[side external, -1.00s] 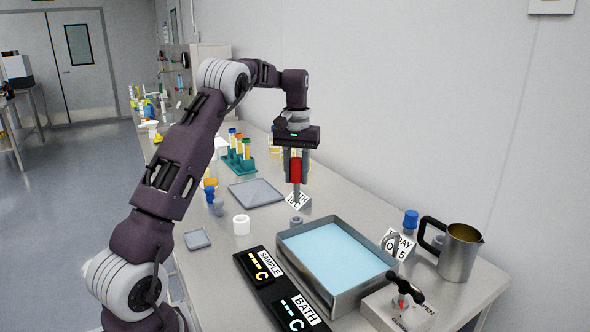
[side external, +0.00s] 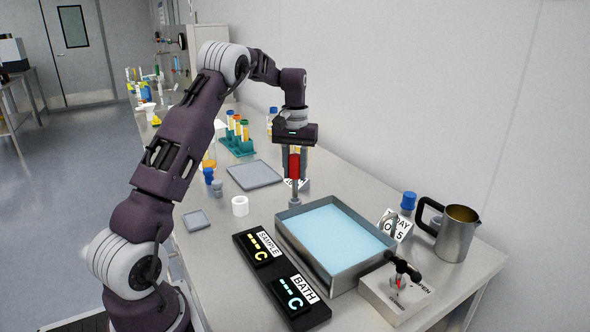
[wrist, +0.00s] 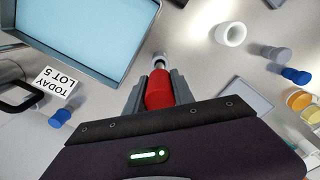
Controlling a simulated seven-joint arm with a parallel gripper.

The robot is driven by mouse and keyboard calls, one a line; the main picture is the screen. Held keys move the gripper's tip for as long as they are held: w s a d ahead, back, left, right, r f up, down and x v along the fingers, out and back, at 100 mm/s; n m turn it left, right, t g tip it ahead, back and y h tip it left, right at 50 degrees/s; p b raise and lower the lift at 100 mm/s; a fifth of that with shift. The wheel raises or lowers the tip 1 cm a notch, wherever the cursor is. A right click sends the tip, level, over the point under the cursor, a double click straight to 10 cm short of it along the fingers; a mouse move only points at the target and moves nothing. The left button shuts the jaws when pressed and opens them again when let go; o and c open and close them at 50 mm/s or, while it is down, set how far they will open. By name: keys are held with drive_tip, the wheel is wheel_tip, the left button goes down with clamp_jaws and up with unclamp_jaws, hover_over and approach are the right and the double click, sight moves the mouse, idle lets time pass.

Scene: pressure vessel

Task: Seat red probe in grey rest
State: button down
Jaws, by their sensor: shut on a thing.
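My gripper (side external: 294,176) is shut on the red probe (side external: 294,165) and holds it upright, with its thin metal shaft pointing down. In the wrist view the red handle (wrist: 159,91) sits between the two grey fingers. The shaft's lower end meets the top of the rest. In the wrist view the shaft also lines up with the rest (wrist: 159,57). The handle and fingers hide part of it, so I cannot tell how deep the tip sits.
The metal bath (side external: 340,280) of blue liquid is close on the right. A white ring (side external: 240,206), a grey tray (side external: 254,175) and a black display panel (side external: 262,268) lie to the left and front. A steel jug (side external: 456,235) and a label card (side external: 397,228) stand to the right.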

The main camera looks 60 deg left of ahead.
sight(295, 196)
drive_tip(key=shift+f, duration=3)
drive_tip(key=c, duration=1)
unclamp_jaws()
drive_tip(key=shift+r, duration=0.1)
wheel_tip(295, 196, up, 7)
drive_tip(key=shift+f, duration=0.1)
